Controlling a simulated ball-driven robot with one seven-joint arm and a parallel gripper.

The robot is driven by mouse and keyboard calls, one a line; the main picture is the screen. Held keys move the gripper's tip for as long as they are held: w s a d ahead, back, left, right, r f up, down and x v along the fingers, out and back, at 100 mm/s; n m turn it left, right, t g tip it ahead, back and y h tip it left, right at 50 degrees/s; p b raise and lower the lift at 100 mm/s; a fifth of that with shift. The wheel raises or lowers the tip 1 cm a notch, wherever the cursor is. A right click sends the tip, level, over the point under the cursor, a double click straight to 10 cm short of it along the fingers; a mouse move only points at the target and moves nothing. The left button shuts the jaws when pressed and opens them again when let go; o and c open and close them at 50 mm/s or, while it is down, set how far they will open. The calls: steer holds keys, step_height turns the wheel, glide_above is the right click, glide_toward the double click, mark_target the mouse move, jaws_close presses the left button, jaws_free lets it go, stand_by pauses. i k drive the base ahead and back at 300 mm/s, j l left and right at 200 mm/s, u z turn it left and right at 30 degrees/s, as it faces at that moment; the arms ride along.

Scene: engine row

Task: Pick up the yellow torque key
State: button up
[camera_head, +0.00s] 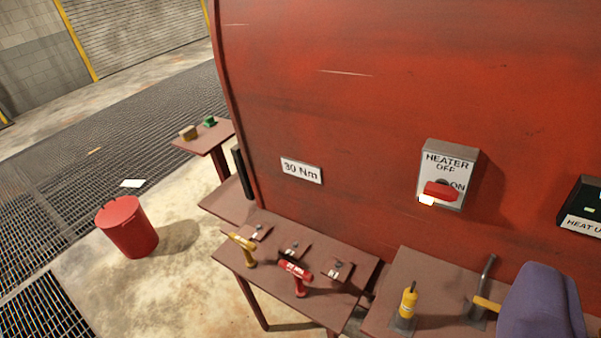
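A yellow T-shaped tool (243,247), which looks like the yellow torque key, is at the left part of a low red-brown table (322,249) against the red machine. A similar red tool with white lettering (295,270) is to its right, nearer the table's front edge. A white label reading 30 Nm (301,170) is on the red wall above them.
A second table (430,265) at right holds a yellow-handled tool (408,301) and a grey lever (484,280). A purple rounded shape (542,302) blocks the lower right. A heater switch (447,172) is on the wall. A red bucket (126,228) stands at left.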

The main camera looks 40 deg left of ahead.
mark_target(246, 245)
steer(key=i+u, duration=0.15)
steer(key=u, duration=0.25)
steer(key=i+l+u, duration=0.1)
steer(key=u, duration=0.25)
steer(key=i+l+u, duration=0.1)
steer(key=u, duration=0.3)
steer(key=i+l+u, duration=0.1)
steer(key=l+u, duration=0.25)
